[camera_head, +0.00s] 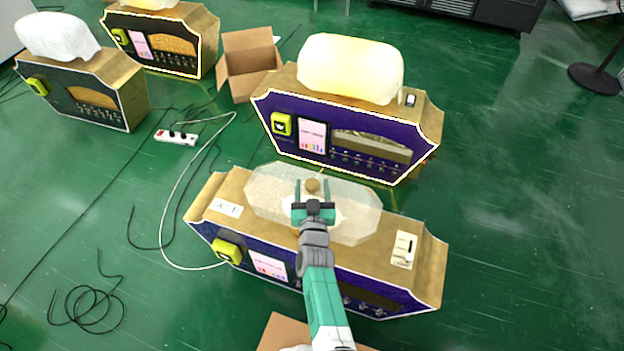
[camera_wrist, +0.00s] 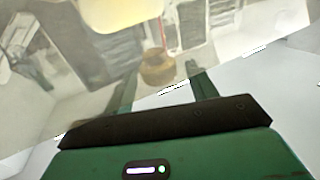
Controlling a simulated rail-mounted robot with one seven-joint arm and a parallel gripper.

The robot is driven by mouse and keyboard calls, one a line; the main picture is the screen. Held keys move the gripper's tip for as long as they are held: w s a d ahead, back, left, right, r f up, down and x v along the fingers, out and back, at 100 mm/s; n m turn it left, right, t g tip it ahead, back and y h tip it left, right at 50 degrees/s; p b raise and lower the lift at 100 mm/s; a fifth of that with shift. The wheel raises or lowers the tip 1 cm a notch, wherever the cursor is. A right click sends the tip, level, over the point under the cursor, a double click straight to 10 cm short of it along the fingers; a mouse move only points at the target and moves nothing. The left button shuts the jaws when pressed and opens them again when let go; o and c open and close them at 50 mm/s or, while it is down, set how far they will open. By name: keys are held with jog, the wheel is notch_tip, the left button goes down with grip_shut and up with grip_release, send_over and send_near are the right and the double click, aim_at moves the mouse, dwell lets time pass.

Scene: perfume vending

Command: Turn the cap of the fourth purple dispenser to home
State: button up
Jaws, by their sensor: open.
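A purple dispenser (camera_head: 375,286) with brown cardboard-like sides stands nearest, under my arm. Its top is a translucent whitish dome (camera_head: 270,190). A small round brown cap (camera_head: 313,186) sits on the dome and also shows in the wrist view (camera_wrist: 157,70). My gripper (camera_head: 312,192) is open, with its teal fingers to the left and right of the cap. In the wrist view the gripper (camera_wrist: 164,74) has the cap between its fingertips or just beyond them; contact cannot be told. My arm covers part of the dispenser's front.
Another purple dispenser (camera_head: 275,110) with lit edges and a pale yellow top (camera_head: 350,68) stands close behind. Two dark dispensers (camera_head: 90,100) (camera_head: 190,50) stand at the upper left. An open cardboard box (camera_head: 248,62), a power strip (camera_head: 176,137) and cables lie on the green floor. The right-hand floor is mostly clear.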

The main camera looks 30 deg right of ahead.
jog(key=p+v, duration=0.2)
jog(key=v, duration=0.3)
jog(key=shift+s+a+r+p, duration=0.15)
jog(key=shift+s+p, duration=0.05)
jog(key=shift+p, duration=0.1)
jog(key=shift+s+a, duration=0.2)
jog(key=shift+s, duration=0.15)
